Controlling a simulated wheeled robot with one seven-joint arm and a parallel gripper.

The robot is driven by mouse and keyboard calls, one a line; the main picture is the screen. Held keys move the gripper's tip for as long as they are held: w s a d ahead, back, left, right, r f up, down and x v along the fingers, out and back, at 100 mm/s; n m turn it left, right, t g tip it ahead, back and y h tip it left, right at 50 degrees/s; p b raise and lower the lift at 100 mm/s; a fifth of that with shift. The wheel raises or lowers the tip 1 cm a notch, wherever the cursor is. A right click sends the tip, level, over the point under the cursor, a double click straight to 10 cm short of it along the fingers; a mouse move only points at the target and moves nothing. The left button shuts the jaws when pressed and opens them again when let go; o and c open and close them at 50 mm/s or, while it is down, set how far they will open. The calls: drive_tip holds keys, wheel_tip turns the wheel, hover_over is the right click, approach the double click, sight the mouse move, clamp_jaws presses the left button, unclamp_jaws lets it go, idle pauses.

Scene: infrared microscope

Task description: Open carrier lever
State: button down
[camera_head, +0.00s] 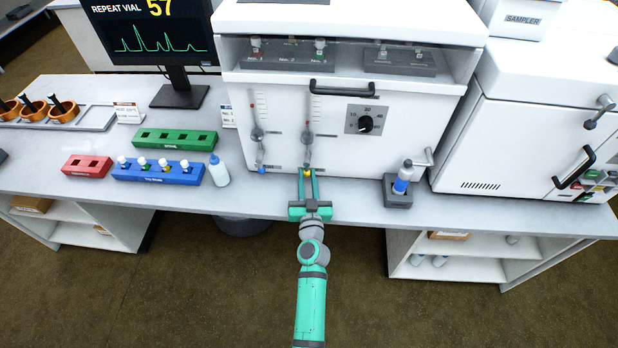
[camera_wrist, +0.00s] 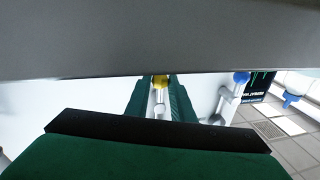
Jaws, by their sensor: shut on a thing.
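The white instrument (camera_head: 280,120) stands on the bench with two levers on its front. The right lever (camera_head: 307,140) is grey, hangs down below a red scale and has a yellow tip. My green gripper (camera_head: 307,172) is at its lower end, with the fingers on either side of the yellow tip, shut on it. In the wrist view the yellow tip (camera_wrist: 160,82) shows between the two green fingers. The left lever (camera_head: 258,135) has a blue tip, hangs down and is apart from my gripper; its blue tip also shows in the wrist view (camera_wrist: 241,77).
A dial (camera_head: 366,122) and a black handle (camera_head: 349,90) are on the instrument's front. A small grey press (camera_head: 400,188) stands to the right on the bench. A squeeze bottle (camera_head: 218,172) and a blue vial rack (camera_head: 150,174) are to the left.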

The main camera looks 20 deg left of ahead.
drive_tip(key=c, duration=1.5)
unclamp_jaws()
drive_tip(key=shift+c, duration=0.2)
drive_tip(key=shift+s, duration=0.15)
drive_tip(key=shift+s+d, duration=0.15)
drive_tip(key=shift+s, duration=0.15)
drive_tip(key=v, duration=0.9)
drive_tip(key=shift+s, duration=0.2)
drive_tip(key=shift+s+d, duration=0.2)
drive_tip(key=shift+d, duration=0.05)
